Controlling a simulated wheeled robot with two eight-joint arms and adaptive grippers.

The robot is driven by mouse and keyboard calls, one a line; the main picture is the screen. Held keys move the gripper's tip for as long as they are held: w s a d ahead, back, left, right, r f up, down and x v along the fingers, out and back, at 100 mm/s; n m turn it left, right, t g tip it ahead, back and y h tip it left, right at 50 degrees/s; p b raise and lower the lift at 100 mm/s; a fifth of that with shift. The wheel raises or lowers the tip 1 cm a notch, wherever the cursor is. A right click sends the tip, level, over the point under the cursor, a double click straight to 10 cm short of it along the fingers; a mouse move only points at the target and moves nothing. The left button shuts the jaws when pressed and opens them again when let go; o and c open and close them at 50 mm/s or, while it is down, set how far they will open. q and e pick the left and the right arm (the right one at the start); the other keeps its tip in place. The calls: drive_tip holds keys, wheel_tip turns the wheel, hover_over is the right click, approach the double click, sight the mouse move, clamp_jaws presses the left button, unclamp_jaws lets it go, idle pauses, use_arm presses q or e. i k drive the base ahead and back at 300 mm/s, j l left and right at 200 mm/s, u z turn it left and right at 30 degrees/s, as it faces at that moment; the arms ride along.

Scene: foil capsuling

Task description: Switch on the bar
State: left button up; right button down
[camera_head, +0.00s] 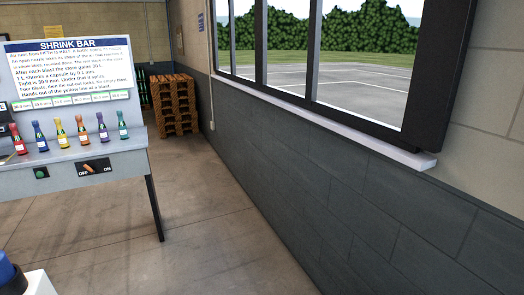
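The shrink bar (95,150) is a grey bench at the left of the head view, with a sign headed SHRINK BAR (70,65) above it. On its front face is a dark switch plate (105,166) marked OFF at left and ON at right. An orange-brown lever (89,168) lies slanted on the plate; I cannot tell for sure which mark it is set to. A round green button or lamp (41,173) sits left of the plate. Neither of my grippers shows in this view.
Several bottles with coloured tops, such as a teal one (123,126), stand along the bench top. A blue and white object (12,275), not clearly identifiable, cuts into the lower left corner. Stacked pallets (174,105) stand behind. The floor (215,220) between bench and wall is clear.

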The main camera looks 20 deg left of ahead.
sight(93, 171)
drive_tip(key=i+j+u, duration=0.25)
drive_tip(key=i+u, duration=0.2)
drive_tip(key=i, duration=0.15)
drive_tip(key=i+u, duration=0.5)
drive_tip(key=i, duration=0.15)
drive_tip(key=i+l+u, duration=0.15)
drive_tip(key=i+u, duration=0.3)
drive_tip(key=i, duration=0.15)
drive_tip(key=i+j, duration=0.35)
drive_tip(key=i, duration=0.2)
drive_tip(key=i+j+z, duration=0.1)
drive_tip(key=i+j, duration=0.25)
drive_tip(key=i, duration=0.2)
drive_tip(key=i+j, duration=0.4)
drive_tip(key=i, duration=0.15)
drive_tip(key=i+j+z, duration=0.15)
drive_tip(key=j, duration=0.2)
drive_tip(key=i+j+z, duration=0.1)
drive_tip(key=j, duration=0.3)
drive_tip(key=i+j+z, duration=0.15)
drive_tip(key=j, duration=0.25)
